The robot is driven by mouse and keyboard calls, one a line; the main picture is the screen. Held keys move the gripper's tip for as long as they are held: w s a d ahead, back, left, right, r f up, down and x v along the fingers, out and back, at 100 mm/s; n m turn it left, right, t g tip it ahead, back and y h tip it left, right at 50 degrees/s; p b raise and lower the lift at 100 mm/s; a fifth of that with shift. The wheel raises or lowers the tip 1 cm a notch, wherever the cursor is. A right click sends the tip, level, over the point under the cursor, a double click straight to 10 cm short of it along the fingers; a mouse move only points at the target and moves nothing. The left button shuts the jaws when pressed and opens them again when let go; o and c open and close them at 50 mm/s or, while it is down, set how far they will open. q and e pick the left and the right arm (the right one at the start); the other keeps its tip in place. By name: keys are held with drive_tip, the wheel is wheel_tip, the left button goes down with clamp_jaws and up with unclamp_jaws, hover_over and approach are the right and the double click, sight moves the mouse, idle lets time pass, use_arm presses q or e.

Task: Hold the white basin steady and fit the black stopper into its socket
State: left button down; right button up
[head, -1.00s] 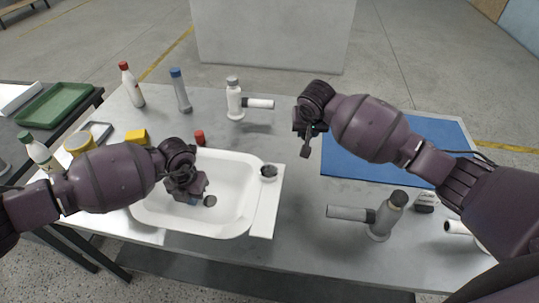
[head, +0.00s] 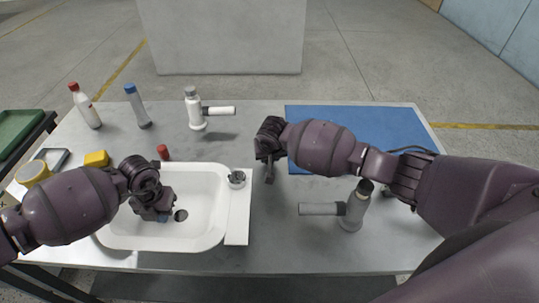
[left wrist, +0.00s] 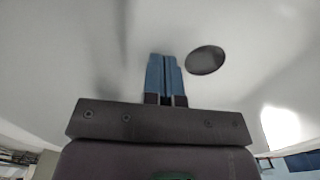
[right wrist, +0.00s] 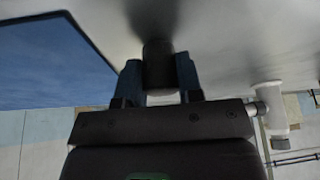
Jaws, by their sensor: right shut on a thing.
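The white basin (head: 205,240) sits on the grey table, left of centre, with a dark round opening (head: 181,215) in its floor; that opening also shows in the left wrist view (left wrist: 205,60). A grey ring-like fitting (head: 237,178) stands on its right ledge. I cannot tell which is the socket. My left gripper (head: 156,215) is inside the basin, left of the opening, its blue fingers (left wrist: 166,75) together and empty. My right gripper (head: 268,165) is right of the ledge, shut on the dark stopper (right wrist: 157,65). The stopper's lower end is apart from the basin.
A white tap-like fitting (head: 196,110) stands behind the basin and a grey one (head: 352,208) at the right. A blue mat (head: 365,135) covers the back right.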

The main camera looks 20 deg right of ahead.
drive_tip(key=shift+f, duration=0.1)
drive_tip(key=o, duration=1)
drive_tip(key=shift+c, duration=0.2)
